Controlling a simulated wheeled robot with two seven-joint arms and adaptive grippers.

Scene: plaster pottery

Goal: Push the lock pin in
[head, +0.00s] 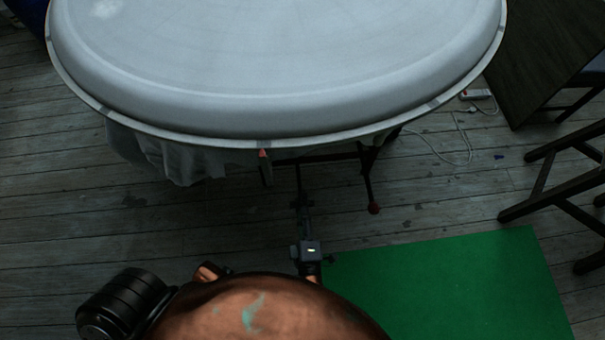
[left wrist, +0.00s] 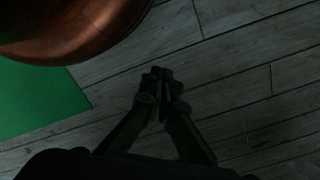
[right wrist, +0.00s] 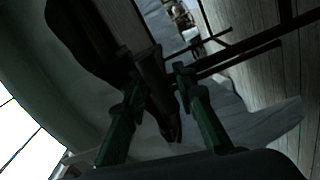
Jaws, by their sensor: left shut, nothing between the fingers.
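The big round pale plaster table (head: 280,105) fills the top of the head view. A small pin-like piece with a reddish tip (head: 263,160) hangs just below its near rim. A dark rod with a red knob (head: 374,208) stands lower to the right. I cannot tell which of these is the lock pin. My right gripper (head: 301,185) reaches under the rim between them. In the right wrist view its fingers (right wrist: 154,68) are apart, with a dark brown bar behind or between them; contact is unclear. My left gripper (left wrist: 161,76) is shut and empty above the floor.
A green mat (head: 450,285) lies on the plank floor at lower right. A white cable with a power strip (head: 476,94) and dark wooden furniture (head: 550,170) are at the right. White cloth (head: 185,160) hangs under the table.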

